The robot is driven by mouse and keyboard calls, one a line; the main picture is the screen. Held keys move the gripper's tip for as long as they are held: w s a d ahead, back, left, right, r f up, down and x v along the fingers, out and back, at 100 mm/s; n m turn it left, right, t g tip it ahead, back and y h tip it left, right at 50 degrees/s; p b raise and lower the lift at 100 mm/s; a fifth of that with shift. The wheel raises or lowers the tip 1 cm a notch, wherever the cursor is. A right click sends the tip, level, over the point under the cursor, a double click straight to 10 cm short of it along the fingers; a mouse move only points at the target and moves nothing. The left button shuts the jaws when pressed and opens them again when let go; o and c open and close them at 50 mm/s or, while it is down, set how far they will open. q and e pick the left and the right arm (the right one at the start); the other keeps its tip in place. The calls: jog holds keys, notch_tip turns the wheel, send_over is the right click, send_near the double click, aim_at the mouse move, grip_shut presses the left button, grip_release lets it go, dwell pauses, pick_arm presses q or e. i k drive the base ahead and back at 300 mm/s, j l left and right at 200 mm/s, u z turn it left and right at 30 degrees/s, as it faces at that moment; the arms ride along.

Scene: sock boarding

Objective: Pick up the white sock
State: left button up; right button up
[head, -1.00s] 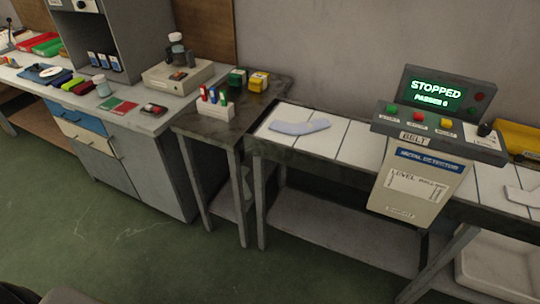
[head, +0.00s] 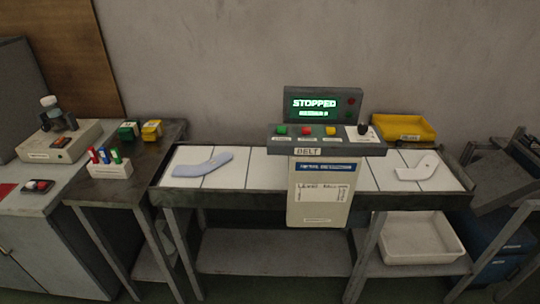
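A white sock (head: 417,168) lies flat on the right part of the belt (head: 385,180), to the right of the metal detector (head: 319,190). It is bent, with one end pointing up and right and the other toward the left. A pale blue sock (head: 203,166) lies bent on the left part of the belt. Neither of my grippers is in view.
The detector's panel (head: 327,138) and a screen reading STOPPED (head: 314,104) rise above the belt's middle. A yellow tray (head: 402,128) is behind the belt at right. A white bin (head: 420,238) sits below. A dark side table (head: 110,188) with a marker holder (head: 110,170) adjoins at left.

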aim_at(425, 168)
jog(key=l+z, duration=0.1)
jog(key=z, duration=0.3)
jog(key=i+z, duration=0.1)
jog(key=z, duration=0.3)
jog(key=l+z, duration=0.1)
jog(key=z, duration=0.35)
jog(key=i+l+z, duration=0.1)
jog(key=i+z, duration=0.2)
jog(key=i, duration=0.15)
jog(key=i+z, duration=0.3)
jog(key=i, duration=0.2)
